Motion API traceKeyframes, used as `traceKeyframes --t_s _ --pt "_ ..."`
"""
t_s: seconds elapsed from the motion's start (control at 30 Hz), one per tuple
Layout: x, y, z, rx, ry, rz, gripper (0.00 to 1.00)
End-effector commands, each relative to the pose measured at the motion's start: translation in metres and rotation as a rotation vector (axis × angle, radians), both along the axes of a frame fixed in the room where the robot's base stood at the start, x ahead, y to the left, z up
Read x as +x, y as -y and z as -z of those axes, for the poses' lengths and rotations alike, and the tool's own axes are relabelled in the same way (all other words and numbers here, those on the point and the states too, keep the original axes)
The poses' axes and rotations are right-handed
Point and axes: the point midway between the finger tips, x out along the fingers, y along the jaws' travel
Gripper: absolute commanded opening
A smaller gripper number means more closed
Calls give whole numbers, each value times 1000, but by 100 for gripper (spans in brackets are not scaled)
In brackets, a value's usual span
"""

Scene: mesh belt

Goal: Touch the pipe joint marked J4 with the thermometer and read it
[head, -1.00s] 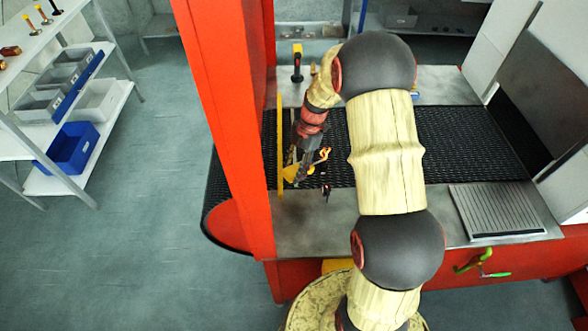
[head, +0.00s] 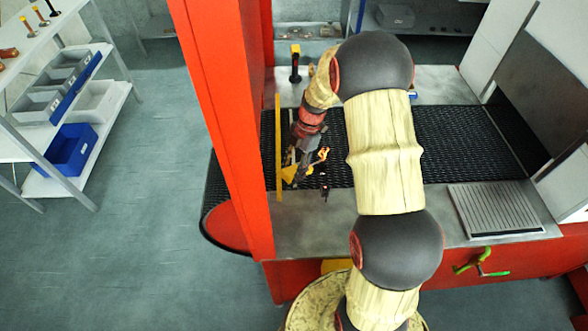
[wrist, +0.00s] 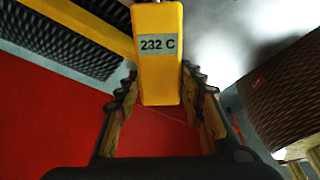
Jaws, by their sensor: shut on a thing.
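The yellow thermometer (wrist: 161,75) is between the fingers of my gripper (wrist: 160,112) in the wrist view, and its display reads 232 C. Its far end runs out at the top of that view, so I cannot tell what it touches. In the head view, my gripper (head: 303,172) is low over the left end of the belt, shut on the thermometer; a small yellow part shows beside it. I cannot make out any pipe joint or a J4 mark in either view.
The black mesh belt (head: 455,135) runs to the right behind my arm. A red post (head: 224,120) and a thin yellow bar (head: 278,150) stand left of my gripper. A small dark upright item (head: 325,192) stands close to its right. A slatted plate (head: 495,210) lies at right.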

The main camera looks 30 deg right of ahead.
Motion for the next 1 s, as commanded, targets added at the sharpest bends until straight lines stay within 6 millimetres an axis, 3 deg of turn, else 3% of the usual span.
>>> traceKeyframes --t_s 0.77,1.0 --pt "0 0 -1 0 0 0 9" --pt "0 0 -16 -1 1 -1 9"
